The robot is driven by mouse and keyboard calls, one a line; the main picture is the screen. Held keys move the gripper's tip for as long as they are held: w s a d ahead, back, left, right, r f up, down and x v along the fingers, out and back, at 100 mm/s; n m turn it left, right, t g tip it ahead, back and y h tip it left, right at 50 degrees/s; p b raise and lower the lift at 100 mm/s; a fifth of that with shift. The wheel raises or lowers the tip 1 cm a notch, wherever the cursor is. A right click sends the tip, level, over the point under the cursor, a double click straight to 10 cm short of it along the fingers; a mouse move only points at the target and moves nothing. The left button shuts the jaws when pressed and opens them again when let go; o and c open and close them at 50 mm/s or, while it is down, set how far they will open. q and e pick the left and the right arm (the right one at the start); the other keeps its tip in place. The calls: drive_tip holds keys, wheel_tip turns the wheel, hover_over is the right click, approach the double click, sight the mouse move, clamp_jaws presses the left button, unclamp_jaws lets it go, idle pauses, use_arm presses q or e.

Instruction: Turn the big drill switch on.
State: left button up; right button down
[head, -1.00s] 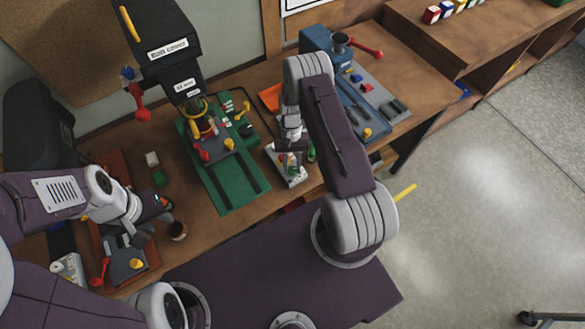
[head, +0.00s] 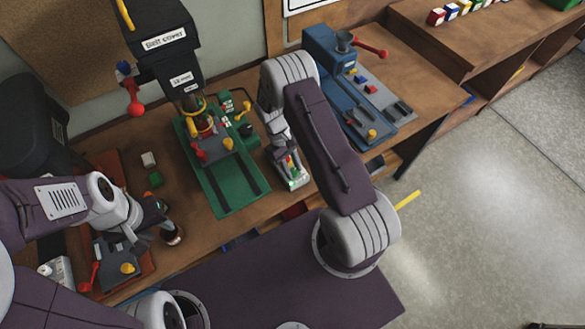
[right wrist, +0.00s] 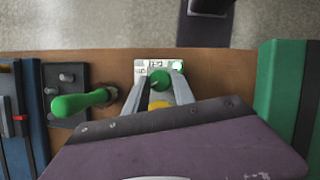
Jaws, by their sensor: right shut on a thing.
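The big drill (head: 165,45) is black with white labels and stands over a green base (head: 225,185) in the head view. A small pale box (head: 297,182) with coloured parts sits right of that base; I cannot tell for sure that it is the drill's switch. My right gripper (head: 287,158) points down at this box. In the right wrist view its fingers (right wrist: 162,82) are on either side of a rounded green part (right wrist: 160,78), shut on it, in front of a pale plate. My left gripper (head: 150,222) is at the left near a small cup; its fingers are unclear.
A blue machine (head: 335,62) with a red handle stands to the right of my right arm. A green handle (right wrist: 85,102) lies left of the fingers in the right wrist view. Small blocks lie on the bench at left. Open floor is to the right.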

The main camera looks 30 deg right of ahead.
drive_tip(key=shift+r, duration=0.1)
idle(0.3)
drive_tip(key=c, duration=1.1)
unclamp_jaws()
drive_tip(key=shift+w+r+b, duration=0.15)
drive_tip(key=shift+b, duration=0.15)
drive_tip(key=b+v, duration=0.2)
drive_tip(key=v, duration=0.6)
drive_tip(key=shift+a+r+b, duration=0.1)
drive_tip(key=shift+r+b, duration=0.25)
drive_tip(key=shift+f, duration=0.1)
